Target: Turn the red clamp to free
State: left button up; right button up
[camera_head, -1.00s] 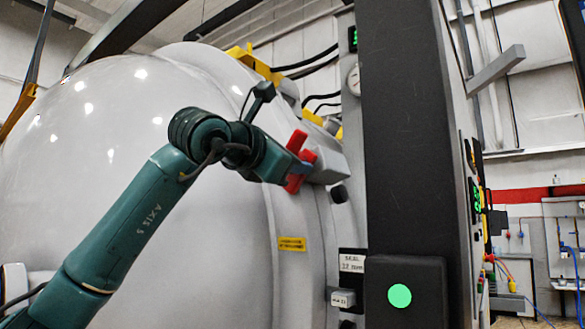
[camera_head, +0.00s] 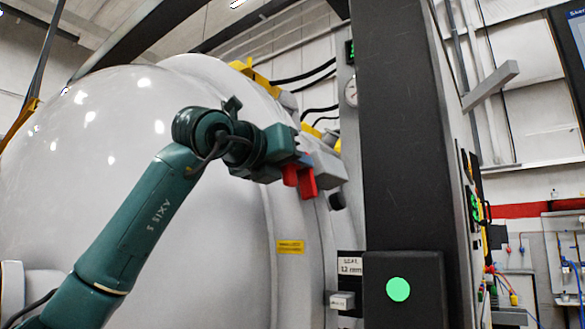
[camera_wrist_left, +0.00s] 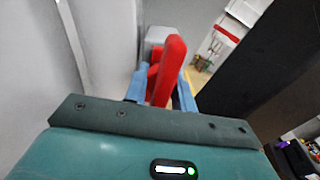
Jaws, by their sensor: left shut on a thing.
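The red clamp (camera_head: 305,181) sits on a grey block (camera_head: 327,170) at the rim of the large white furnace door. My left gripper (camera_head: 299,165) is at the clamp and shut on it. In the left wrist view the clamp's red handle (camera_wrist_left: 168,72) stands between the two blue fingers of my left gripper (camera_wrist_left: 161,92). The gripper hides the upper part of the clamp in the head view. My right gripper is not in view.
The domed white furnace door (camera_head: 110,150) fills the left side. A dark column (camera_head: 405,130) stands close to the right of the clamp. Yellow brackets (camera_head: 250,72) sit along the upper rim.

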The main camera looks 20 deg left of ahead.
pick_arm(q)
jog(key=shift+n, duration=0.5)
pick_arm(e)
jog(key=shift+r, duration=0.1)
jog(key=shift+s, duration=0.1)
pick_arm(q)
jog(key=o, duration=0.7)
